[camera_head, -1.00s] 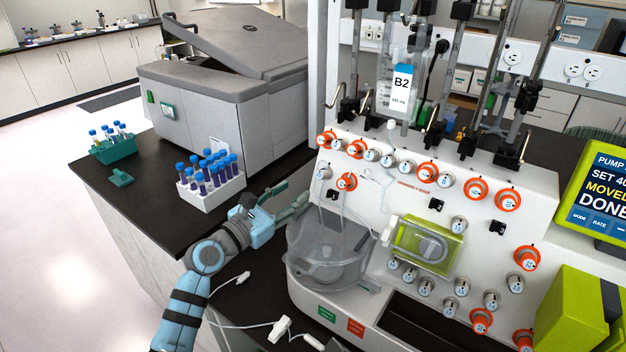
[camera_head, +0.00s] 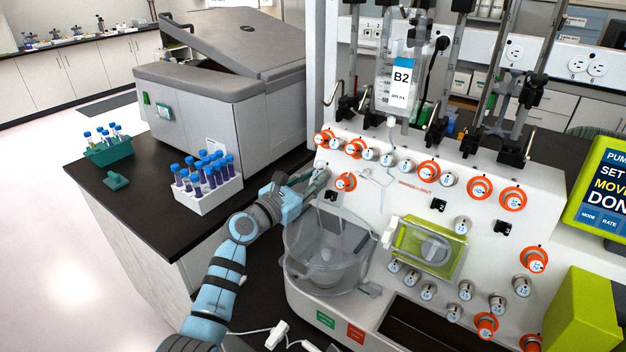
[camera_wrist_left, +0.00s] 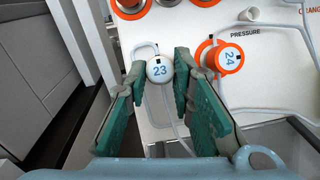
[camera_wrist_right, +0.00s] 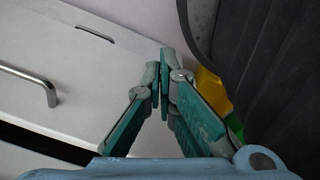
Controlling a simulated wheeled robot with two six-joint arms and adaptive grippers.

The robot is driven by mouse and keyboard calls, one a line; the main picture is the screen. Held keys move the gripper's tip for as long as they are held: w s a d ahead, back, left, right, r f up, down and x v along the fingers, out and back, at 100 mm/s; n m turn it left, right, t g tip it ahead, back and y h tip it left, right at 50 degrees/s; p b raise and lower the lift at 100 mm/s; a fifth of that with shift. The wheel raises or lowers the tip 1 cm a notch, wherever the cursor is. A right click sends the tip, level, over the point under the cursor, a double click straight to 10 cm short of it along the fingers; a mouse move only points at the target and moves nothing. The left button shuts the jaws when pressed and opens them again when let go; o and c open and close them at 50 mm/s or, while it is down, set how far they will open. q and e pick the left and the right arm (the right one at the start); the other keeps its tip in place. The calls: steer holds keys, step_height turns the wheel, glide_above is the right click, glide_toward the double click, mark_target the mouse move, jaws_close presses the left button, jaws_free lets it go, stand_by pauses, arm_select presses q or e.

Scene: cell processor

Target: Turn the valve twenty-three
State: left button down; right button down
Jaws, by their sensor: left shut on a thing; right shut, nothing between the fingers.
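Valve twenty-three (camera_wrist_left: 159,70) is a small round white knob marked 23 on the left part of the white machine front. My left gripper (camera_wrist_left: 158,82) has its green fingers on either side of this knob, shut on it. In the head view my left gripper (camera_head: 312,184) reaches the upper left of the machine, and its fingers mostly hide the knob there. My right gripper (camera_wrist_right: 164,62) is shut with nothing between its fingertips; it is outside the head view.
An orange-ringed valve 24 (camera_wrist_left: 229,58) sits just right of the left gripper. A clear bowl (camera_head: 328,250) is below it. A white rack of blue-capped tubes (camera_head: 207,197) stands on the black bench to the left. A pale cabinet drawer (camera_wrist_right: 70,90) is beside my right gripper.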

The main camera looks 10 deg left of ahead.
arm_select(q)
steer(key=shift+f+m, duration=0.1)
steer(key=shift+m, duration=0.3)
steer(key=shift+a+m+g+h+b, duration=0.1)
steer(key=shift+m+g+h+b, duration=0.25)
steer(key=shift+m+b, duration=0.25)
steer(key=m+h+b, duration=0.1)
steer(key=m, duration=0.2)
steer(key=shift+g, duration=0.35)
steer(key=shift+w+a+m+g+h+b, duration=0.1)
steer(key=shift+m+g+h+b, duration=0.25)
steer(key=shift+m, duration=0.75)
steer(key=m+g, duration=0.1)
steer(key=m, duration=0.2)
steer(key=shift+a+g+h, duration=0.1)
steer(key=shift+g+h, duration=0.2)
steer(key=shift+g, duration=0.05)
steer(key=m+g, duration=0.1)
steer(key=m, duration=0.1)
steer(key=m+g, duration=0.1)
steer(key=m, duration=0.2)
steer(key=shift+w+r, duration=0.15)
steer(key=shift+r, duration=0.25)
steer(key=m+g+p, duration=0.1)
steer(key=m, duration=0.1)
steer(key=m+y+p, duration=0.1)
steer(key=m, duration=0.2)
steer(key=shift+r+g, duration=0.15)
steer(key=shift+g, duration=0.25)
